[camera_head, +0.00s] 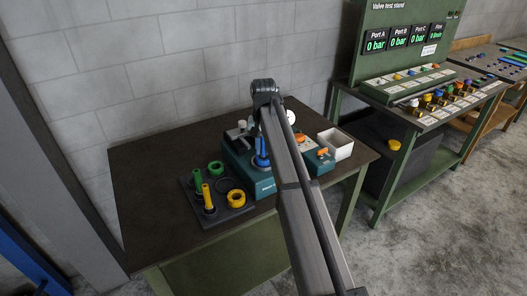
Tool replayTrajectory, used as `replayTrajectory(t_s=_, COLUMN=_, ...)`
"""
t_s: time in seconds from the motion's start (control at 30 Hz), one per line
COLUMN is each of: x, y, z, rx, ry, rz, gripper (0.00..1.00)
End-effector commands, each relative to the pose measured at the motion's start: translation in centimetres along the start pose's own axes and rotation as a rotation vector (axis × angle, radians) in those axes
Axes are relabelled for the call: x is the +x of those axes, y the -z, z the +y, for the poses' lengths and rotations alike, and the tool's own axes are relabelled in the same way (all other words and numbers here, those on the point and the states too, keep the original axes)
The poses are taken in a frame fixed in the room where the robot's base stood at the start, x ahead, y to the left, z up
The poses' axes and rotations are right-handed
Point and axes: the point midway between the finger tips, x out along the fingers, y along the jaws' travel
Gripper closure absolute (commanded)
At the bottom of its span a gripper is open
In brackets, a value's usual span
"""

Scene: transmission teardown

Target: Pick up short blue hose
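Blue, hose-like pieces lie on the dark board (482,62) on the far right bench. They are small, and I cannot tell for sure which is the short blue hose. A longer blue strip (513,62) lies near the right edge, beside a green one. An upright blue part (261,153) stands on the teal fixture at the near table, partly behind my arm. My arm rises from the bottom of the picture to a joint above the near table. My gripper is not visible.
The near table (140,190) carries a black tray (228,213) with green and yellow parts, a teal fixture (240,167) and a white box (337,143). The valve test stand (395,45) stands between it and the far right bench. Open concrete floor (430,245) lies in front.

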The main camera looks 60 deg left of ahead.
Motion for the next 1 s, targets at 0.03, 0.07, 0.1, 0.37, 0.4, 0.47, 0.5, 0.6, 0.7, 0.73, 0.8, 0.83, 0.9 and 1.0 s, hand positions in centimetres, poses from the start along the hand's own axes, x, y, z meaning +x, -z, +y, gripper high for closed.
replayTrajectory(t_s=0.03, x=0.0, y=0.0, z=0.0, rx=0.0, ry=0.0, rz=0.0, gripper=0.81)
replayTrajectory(t_s=0.07, x=0.0, y=0.0, z=0.0, rx=0.0, ry=0.0, rz=0.0, gripper=0.84)
replayTrajectory(t_s=0.1, x=0.0, y=0.0, z=0.0, rx=0.0, ry=0.0, rz=0.0, gripper=0.88)
replayTrajectory(t_s=0.37, x=0.0, y=0.0, z=0.0, rx=0.0, ry=0.0, rz=0.0, gripper=1.0)
replayTrajectory(t_s=0.4, x=0.0, y=0.0, z=0.0, rx=0.0, ry=0.0, rz=0.0, gripper=1.0)
replayTrajectory(t_s=0.47, x=0.0, y=0.0, z=0.0, rx=0.0, ry=0.0, rz=0.0, gripper=1.0)
replayTrajectory(t_s=0.5, x=0.0, y=0.0, z=0.0, rx=0.0, ry=0.0, rz=0.0, gripper=1.0)
replayTrajectory(t_s=0.6, x=-0.1, y=0.0, z=0.0, rx=0.0, ry=0.0, rz=0.0, gripper=1.0)
replayTrajectory(t_s=0.7, x=-0.5, y=0.1, z=0.0, rx=0.0, ry=0.0, rz=0.001, gripper=1.0)
replayTrajectory(t_s=0.73, x=-0.8, y=0.1, z=0.0, rx=0.0, ry=0.0, rz=0.001, gripper=1.0)
replayTrajectory(t_s=0.8, x=-1.7, y=0.1, z=0.0, rx=0.0, ry=0.001, rz=0.002, gripper=1.0)
replayTrajectory(t_s=0.83, x=-2.2, y=0.1, z=0.0, rx=0.0, ry=0.001, rz=0.002, gripper=1.0)
replayTrajectory(t_s=0.9, x=-3.4, y=0.1, z=0.0, rx=0.0, ry=0.001, rz=0.002, gripper=1.0)
replayTrajectory(t_s=1.0, x=-5.2, y=0.1, z=0.0, rx=0.0, ry=0.001, rz=0.003, gripper=1.0)
